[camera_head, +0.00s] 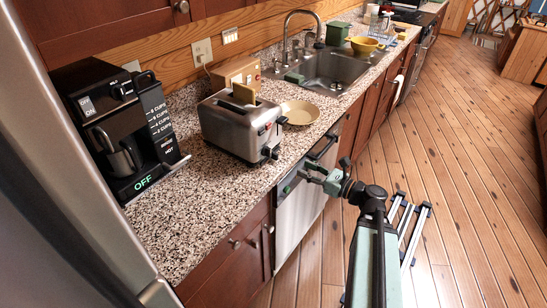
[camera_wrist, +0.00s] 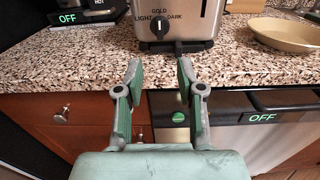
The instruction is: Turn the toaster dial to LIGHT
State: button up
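The toaster (camera_head: 235,125) is a silver box on the speckled counter, with a slice of bread (camera_head: 243,93) standing out of its slot. Its black dial (camera_wrist: 159,27) is on the front face in the wrist view, with LIGHT at its left, GOLD above and DARK at its right. The dial's pale mark looks upright, toward GOLD. My gripper (camera_wrist: 158,72) is open and empty, its two fingers apart in front of the counter edge and below the dial, not touching it. In the head view my gripper (camera_head: 306,170) is out from the counter, near the dishwasher.
A black coffee maker (camera_head: 108,120) reading OFF stands left of the toaster. A yellowish plate (camera_head: 300,112) lies to its right, with a wooden box (camera_head: 236,72) behind. The sink (camera_head: 335,72) is farther back. The counter in front of the toaster is clear.

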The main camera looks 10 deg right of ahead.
aim_at(268, 152)
jog(key=p+x, duration=0.3)
jog(key=x, duration=1)
jog(key=shift+w+a+r, duration=0.1)
jog(key=shift+w+a, duration=0.05)
jog(key=shift+a, duration=0.05)
grip_shut()
